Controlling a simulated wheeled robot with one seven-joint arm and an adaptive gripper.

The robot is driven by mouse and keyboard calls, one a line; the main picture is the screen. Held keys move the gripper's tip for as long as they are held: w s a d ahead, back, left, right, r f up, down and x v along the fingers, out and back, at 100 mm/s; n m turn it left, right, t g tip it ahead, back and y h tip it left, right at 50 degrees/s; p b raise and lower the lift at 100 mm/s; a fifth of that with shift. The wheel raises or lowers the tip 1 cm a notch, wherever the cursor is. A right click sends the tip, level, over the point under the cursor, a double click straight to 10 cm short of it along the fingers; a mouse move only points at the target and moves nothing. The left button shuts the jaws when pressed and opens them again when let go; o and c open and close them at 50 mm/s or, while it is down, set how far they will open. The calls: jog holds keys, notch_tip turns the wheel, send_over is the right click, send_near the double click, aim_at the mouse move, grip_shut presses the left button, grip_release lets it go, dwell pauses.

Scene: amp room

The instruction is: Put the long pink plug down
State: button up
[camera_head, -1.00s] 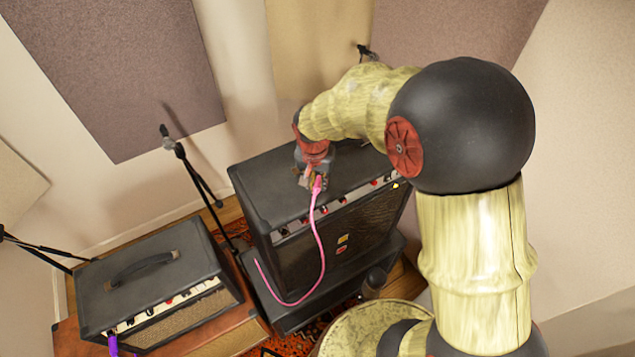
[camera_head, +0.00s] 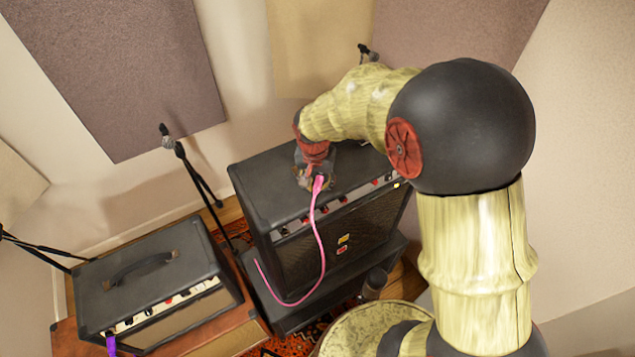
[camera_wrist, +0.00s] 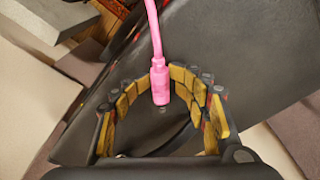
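The long pink plug (camera_wrist: 160,86) is at the end of a pink cable. In the wrist view it sits between the tips of my gripper (camera_wrist: 162,76), whose jointed, yellow-padded fingers curl in to it from both sides. They appear shut on it. In the head view the plug (camera_head: 319,182) and my gripper (camera_head: 314,182) are over the front edge of the top of the large black amp (camera_head: 265,190). Whether the plug touches the amp is unclear. The fingertips are partly hidden in the head view.
The pink cable (camera_head: 320,250) loops down the amp's front. A smaller amp (camera_head: 95,290) with a handle stands at left, a purple plug (camera_head: 110,343) at its front. A microphone stand (camera_head: 195,175) stands between the amps and the wall. A round stool-like top (camera_head: 350,332) is at the bottom.

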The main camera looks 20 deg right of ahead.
aim_at(317, 190)
jog(key=shift+s+f, duration=0.4)
jog(key=shift+s, duration=0.05)
notch_tip(317, 190, up, 12)
jog(key=r, duration=0.1)
jog(key=s+r+n+t, duration=0.2)
jog(key=s+r, duration=0.3)
jog(key=s, duration=0.5)
jog(key=s+r+n+t+y, duration=0.1)
jog(key=s+r+n, duration=0.3)
jog(key=s, duration=0.7)
jog(key=shift+s+r+n+t, duration=0.15)
jog(key=shift+r+n+t, duration=0.25)
jog(key=shift+t, duration=0.1)
notch_tip(317, 190, down, 26)
jog(key=b, duration=2.7)
jog(key=shift+f, duration=0.25)
jog(key=shift+c, duration=0.7)
